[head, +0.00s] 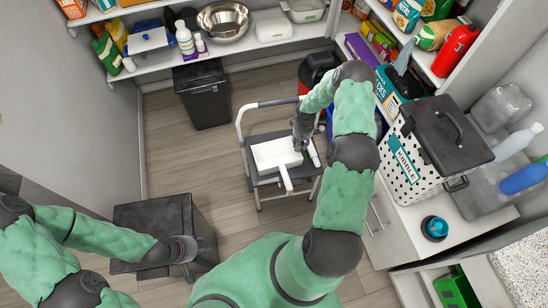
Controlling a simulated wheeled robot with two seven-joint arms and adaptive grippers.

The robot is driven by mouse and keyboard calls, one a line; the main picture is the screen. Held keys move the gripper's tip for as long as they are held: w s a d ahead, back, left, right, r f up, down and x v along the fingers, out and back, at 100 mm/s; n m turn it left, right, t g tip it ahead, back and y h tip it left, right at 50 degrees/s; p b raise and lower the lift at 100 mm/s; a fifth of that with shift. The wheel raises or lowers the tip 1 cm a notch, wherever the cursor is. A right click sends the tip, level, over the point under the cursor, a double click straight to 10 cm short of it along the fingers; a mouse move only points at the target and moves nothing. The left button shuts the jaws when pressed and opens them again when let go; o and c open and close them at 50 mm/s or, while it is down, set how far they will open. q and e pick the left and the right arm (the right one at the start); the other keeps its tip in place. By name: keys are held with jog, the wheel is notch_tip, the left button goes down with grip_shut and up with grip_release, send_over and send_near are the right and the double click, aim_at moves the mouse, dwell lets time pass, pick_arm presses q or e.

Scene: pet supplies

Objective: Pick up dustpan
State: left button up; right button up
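The white dustpan (272,154) lies on the dark top of a step stool (264,181) with a light metal frame. A short white handle (286,181) points from it toward me. A second white stick-like part (314,154) shows at its right; I cannot tell whether it belongs to the dustpan. My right gripper (302,144) points down at the right edge of the dustpan, very close to it. Its fingertips are too small and dark to tell touch or opening. My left gripper (192,252) is over a dark box at lower left, fingers apart and empty.
The dark box (155,217) stands below my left arm. A black bin (203,95) stands behind the stool at left. A white cabinet at right bears a dotted basket (405,163) and a blue bowl (435,228). Shelves line the back. The wooden floor left of the stool is clear.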

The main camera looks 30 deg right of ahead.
jog(key=f+b, duration=0.1)
jog(key=f, duration=0.1)
jog(key=d+f+b, duration=0.1)
jog(key=f, duration=0.2)
jog(key=shift+w+d+f, duration=0.15)
jog(key=shift+w+f, duration=0.05)
jog(key=shift+f+b, duration=1.1)
jog(key=shift+f, duration=1.7)
grip_shut()
